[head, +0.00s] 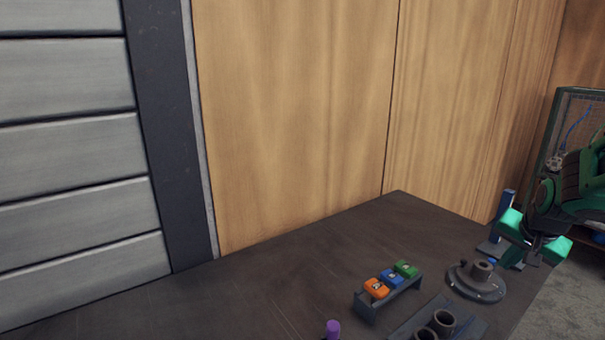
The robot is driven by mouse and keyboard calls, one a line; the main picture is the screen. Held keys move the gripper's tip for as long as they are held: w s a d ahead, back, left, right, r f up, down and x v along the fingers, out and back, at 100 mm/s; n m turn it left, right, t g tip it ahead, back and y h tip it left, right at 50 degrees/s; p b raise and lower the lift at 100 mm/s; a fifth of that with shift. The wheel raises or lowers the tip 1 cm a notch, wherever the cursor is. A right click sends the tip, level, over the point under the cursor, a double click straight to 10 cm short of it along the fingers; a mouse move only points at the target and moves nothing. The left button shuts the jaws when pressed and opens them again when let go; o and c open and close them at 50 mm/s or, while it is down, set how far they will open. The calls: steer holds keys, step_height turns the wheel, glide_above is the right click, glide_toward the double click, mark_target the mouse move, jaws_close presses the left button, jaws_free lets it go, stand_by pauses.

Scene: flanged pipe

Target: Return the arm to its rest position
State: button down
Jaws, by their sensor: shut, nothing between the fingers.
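My gripper (534,240) is at the right edge of the head view, at the end of my dark arm with green parts. It is shut and nothing shows held in it. It hangs above the right end of the dark table (270,285). A grey round flange with a short pipe stub (481,272) sits on the table just to the left of and below my gripper in the picture. The gap in height between them is hard to judge.
A holder with two dark cups (442,322) and a purple peg (333,329) are at the front. A blue post (503,210) stands behind the flange. The table's left part is clear.

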steer(key=s+a+n+g+y, duration=0.1)
steer(key=s+a+n+g, duration=0.1)
steer(key=s+a, duration=0.4)
steer(key=s+a+n+g+y, duration=0.1)
steer(key=s+a, duration=0.5)
steer(key=s, duration=1.1)
steer(key=n+g, duration=0.1)
steer(key=g, duration=0.1)
steer(key=shift+s+a+n+g+y, duration=0.25)
steer(key=shift+s+n+g+y, duration=0.05)
steer(key=shift+y, duration=0.1)
